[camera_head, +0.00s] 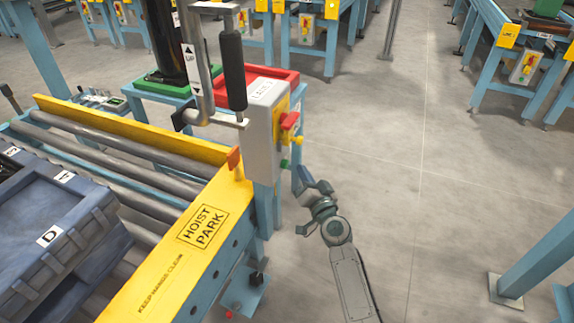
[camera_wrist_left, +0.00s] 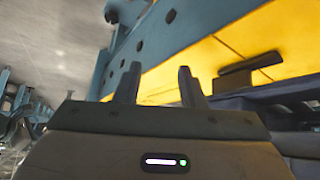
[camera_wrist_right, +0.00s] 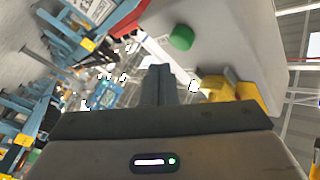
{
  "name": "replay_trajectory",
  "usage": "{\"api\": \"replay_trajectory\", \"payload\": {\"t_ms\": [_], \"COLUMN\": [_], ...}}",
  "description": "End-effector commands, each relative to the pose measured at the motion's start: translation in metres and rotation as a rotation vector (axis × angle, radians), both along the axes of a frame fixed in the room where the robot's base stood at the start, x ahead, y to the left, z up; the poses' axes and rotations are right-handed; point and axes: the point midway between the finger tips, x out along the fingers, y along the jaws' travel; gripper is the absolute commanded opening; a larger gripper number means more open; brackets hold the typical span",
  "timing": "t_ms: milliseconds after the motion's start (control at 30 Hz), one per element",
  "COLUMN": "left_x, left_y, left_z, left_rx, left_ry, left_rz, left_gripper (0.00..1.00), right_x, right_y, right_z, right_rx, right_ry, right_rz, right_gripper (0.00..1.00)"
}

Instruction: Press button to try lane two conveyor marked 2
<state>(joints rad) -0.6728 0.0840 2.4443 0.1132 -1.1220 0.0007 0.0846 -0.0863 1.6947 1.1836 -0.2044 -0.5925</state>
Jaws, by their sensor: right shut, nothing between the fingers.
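A grey control box (camera_head: 262,125) stands at the end of the roller conveyor, with a small label on top that I cannot read for certain. A yellow and red switch (camera_head: 287,125) is on its side, and a green button (camera_head: 285,163) sits lower. My right gripper (camera_head: 303,172) is beside the box, close to the green button. In the right wrist view its fingers (camera_wrist_right: 159,82) are shut and empty; the green button (camera_wrist_right: 181,38) is ahead of them, apparently apart. My left gripper (camera_wrist_left: 155,84) is open and empty below a yellow and blue frame; it is outside the head view.
The yellow rail (camera_head: 205,225) marked HOIST PARK borders the rollers (camera_head: 120,160). A blue-grey crate (camera_head: 55,235) is on them at left. A hoist handle (camera_head: 235,70) hangs beside the box. Open floor (camera_head: 430,180) lies right.

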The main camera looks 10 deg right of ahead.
Motion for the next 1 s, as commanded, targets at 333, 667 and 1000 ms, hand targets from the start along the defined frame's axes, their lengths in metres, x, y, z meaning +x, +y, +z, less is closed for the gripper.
{"api": "replay_trajectory", "payload": {"t_ms": [333,667,1000], "left_x": [0.0020,0.0007,0.0009], "left_y": [-0.0017,-0.0019,-0.0021], "left_z": [-0.0040,-0.0050,-0.0023], "left_rx": [-0.012,-0.013,-0.014], "left_ry": [-0.024,-0.019,-0.023], "left_rz": [0.003,0.005,0.003], "left_gripper": [0.36,0.36,0.36], "right_x": [0.0073,0.0072,0.0071], "right_y": [0.0110,0.0107,0.0107], "right_z": [0.0004,0.0004,0.0004], "right_rx": [0.000,-0.001,-0.001], "right_ry": [-0.001,-0.001,-0.001], "right_rz": [0.001,0.001,0.001], "right_gripper": [0.00,0.00,0.00]}}
